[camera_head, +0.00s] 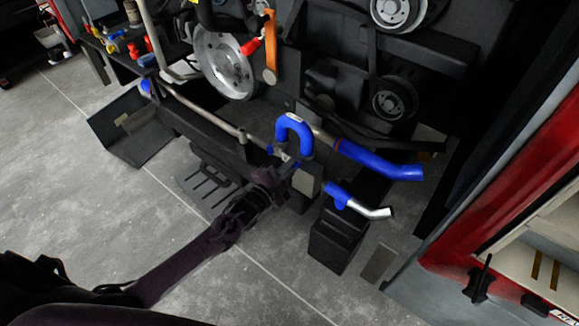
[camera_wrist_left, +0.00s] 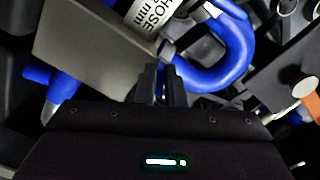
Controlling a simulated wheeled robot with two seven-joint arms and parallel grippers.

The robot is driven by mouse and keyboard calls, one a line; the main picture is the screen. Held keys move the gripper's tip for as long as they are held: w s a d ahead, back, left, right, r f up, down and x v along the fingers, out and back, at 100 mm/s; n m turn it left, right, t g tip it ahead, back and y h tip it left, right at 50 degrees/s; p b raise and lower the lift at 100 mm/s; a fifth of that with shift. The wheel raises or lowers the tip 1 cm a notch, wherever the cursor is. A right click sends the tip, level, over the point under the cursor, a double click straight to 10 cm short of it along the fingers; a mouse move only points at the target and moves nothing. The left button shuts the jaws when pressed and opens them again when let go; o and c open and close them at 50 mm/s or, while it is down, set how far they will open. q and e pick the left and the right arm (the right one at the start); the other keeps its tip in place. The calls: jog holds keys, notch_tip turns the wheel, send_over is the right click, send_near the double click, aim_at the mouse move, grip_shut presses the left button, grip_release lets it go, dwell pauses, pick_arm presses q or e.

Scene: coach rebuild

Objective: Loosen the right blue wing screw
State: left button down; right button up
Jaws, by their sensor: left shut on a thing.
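My left gripper (camera_head: 291,166) reaches in from the lower left, at the lower right end of a blue U-shaped hose (camera_head: 294,122). In the left wrist view its two dark fingers (camera_wrist_left: 163,78) are close together, shut on a small part just below the hose bend (camera_wrist_left: 225,62). The fingers hide most of that part; from its place it is the right blue wing screw. A small blue piece (camera_head: 269,150) shows at the left end of the hose, too small to make out clearly. My right gripper is not in view.
A larger blue hose (camera_head: 380,161) and a blue-and-silver pipe (camera_head: 358,206) stick out to the right. A red-edged cabinet (camera_head: 490,205) stands right.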

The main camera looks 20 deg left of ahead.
pick_arm(q)
jog(key=n, duration=0.4)
jog(key=n+p, duration=0.1)
jog(key=n, duration=0.3)
jog(key=shift+s+d+f+n, duration=0.1)
jog(key=shift+d+f+n, duration=0.05)
jog(key=shift+n, duration=0.75)
jog(key=c, duration=1.6)
grip_release()
jog(key=shift+o, duration=0.2)
jog(key=v, duration=0.7)
jog(key=shift+s, duration=0.4)
